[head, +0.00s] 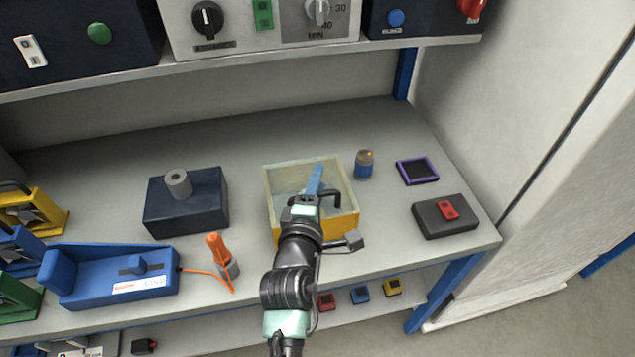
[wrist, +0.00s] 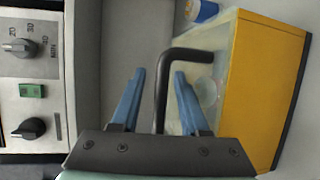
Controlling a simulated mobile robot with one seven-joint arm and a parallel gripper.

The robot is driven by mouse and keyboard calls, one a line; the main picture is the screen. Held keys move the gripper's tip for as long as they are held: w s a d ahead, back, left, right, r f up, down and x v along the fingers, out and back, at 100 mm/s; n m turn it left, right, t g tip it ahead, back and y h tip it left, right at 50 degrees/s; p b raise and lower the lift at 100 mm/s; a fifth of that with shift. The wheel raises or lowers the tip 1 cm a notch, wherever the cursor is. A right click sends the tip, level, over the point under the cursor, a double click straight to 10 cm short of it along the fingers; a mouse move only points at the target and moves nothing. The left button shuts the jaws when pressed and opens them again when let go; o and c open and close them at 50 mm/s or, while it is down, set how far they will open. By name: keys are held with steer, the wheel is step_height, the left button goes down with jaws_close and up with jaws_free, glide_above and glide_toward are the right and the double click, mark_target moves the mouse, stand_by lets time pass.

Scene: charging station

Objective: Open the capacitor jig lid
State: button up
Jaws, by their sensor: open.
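The capacitor jig is a yellow box (head: 346,221) on the table with a pale see-through lid (head: 283,178) that looks shut on top. A black bent handle (head: 331,194) rises from the lid. In the wrist view the yellow side of the jig (wrist: 262,85) is at the right, and the handle (wrist: 162,95) runs up between my fingers and bends right. My gripper (wrist: 160,74) is open, with its blue fingers on either side of the handle and a visible gap to each. In the head view my gripper (head: 317,178) is over the lid and partly hides it.
A dark block with a grey cylinder (head: 187,200) and a blue tool holder (head: 112,273) stand left. An orange-tipped tool (head: 222,256) is nearer. A small blue cylinder (head: 364,164), purple-edged pad (head: 417,171) and dark box with red switch (head: 445,216) stand right. A shelf (head: 250,58) overhangs behind.

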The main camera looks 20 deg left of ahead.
steer(key=shift+c, duration=0.2)
jaws_close()
stand_by(1.2)
